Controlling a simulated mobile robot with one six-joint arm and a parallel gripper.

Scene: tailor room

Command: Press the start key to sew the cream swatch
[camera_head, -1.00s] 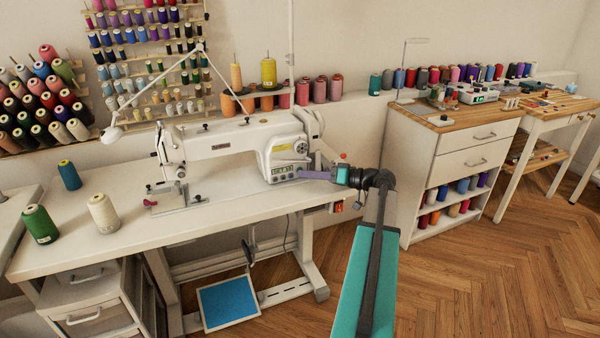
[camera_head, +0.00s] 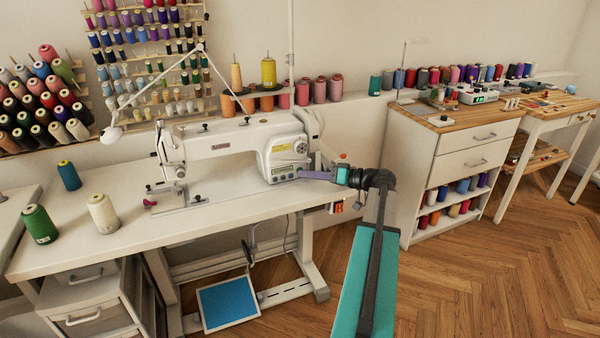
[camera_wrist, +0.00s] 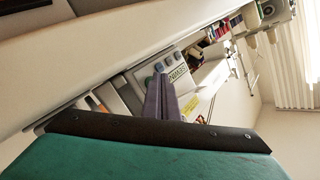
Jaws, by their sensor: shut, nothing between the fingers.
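The white sewing machine (camera_head: 222,145) stands on its white table. Its control panel (camera_head: 282,173) is low on the right end of the body, and the wrist view shows grey-green keys (camera_wrist: 168,57) and a small display (camera_wrist: 177,73) there. My gripper (camera_head: 302,174) comes in from the right with its grey-purple fingers shut and empty. Its tips (camera_wrist: 160,79) are at the panel, close to the keys; I cannot tell whether they touch one. The start key cannot be singled out. I cannot make out the cream swatch on the pale machine bed (camera_head: 182,200).
A green spool (camera_head: 39,224), a cream spool (camera_head: 103,213) and a blue spool (camera_head: 69,175) stand on the table's left. A lamp (camera_head: 113,133) reaches over the back. A white cabinet (camera_head: 455,150) stands to the right. Wooden floor (camera_head: 470,285) lies open in front.

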